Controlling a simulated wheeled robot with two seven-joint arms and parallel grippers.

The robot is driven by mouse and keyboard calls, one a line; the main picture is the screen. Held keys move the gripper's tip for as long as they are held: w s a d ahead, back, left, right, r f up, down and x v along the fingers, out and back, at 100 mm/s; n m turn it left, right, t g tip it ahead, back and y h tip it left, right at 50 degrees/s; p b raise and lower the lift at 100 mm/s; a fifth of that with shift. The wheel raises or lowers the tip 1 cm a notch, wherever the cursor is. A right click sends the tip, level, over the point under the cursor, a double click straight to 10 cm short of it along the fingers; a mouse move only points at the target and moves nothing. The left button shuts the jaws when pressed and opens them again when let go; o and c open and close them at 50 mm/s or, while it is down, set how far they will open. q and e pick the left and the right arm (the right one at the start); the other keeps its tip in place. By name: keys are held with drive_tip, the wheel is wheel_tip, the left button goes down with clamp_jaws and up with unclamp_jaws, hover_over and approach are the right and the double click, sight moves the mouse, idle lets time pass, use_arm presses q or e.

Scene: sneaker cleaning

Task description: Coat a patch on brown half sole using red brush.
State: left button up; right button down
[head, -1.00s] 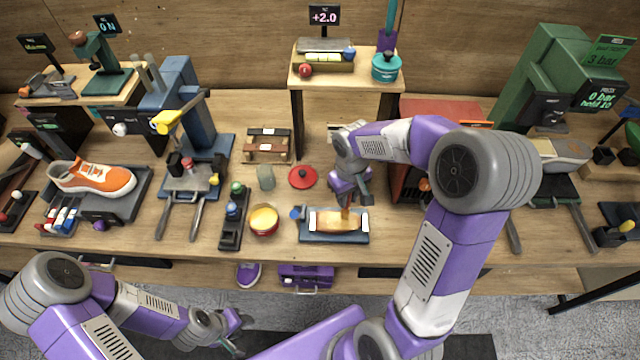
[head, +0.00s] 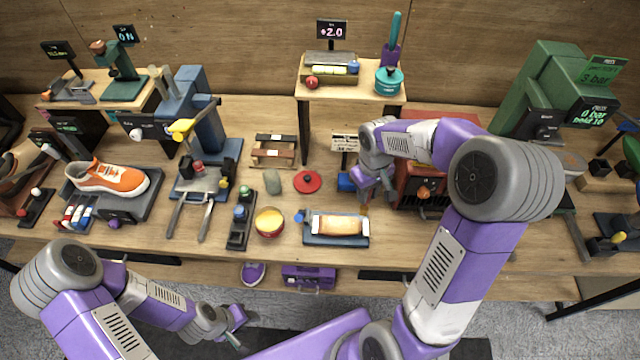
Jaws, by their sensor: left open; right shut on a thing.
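The brown half sole (head: 338,226) lies flat on a blue-grey tray (head: 336,241), between white pieces at its two ends. My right gripper (head: 372,197) is above the table, just behind and right of the sole's right end. It is shut on a brush, of which only a small tan tip (head: 364,210) shows below the fingers. The brush's handle is hidden, and its red colour does not show. The tip is clear of the sole's middle. My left gripper (head: 237,328) is open and empty, low in front of the table edge.
A red pot (head: 269,223) with yellow contents stands open left of the tray; a red lid (head: 307,181) lies behind it. A dark stand with coloured knobs (head: 240,222) is further left. A red machine (head: 424,190) stands right of my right gripper.

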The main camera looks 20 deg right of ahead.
drive_tip(key=shift+r+p, duration=0.9)
drive_tip(key=shift+r, duration=0.5)
drive_tip(key=shift+a, duration=0.1)
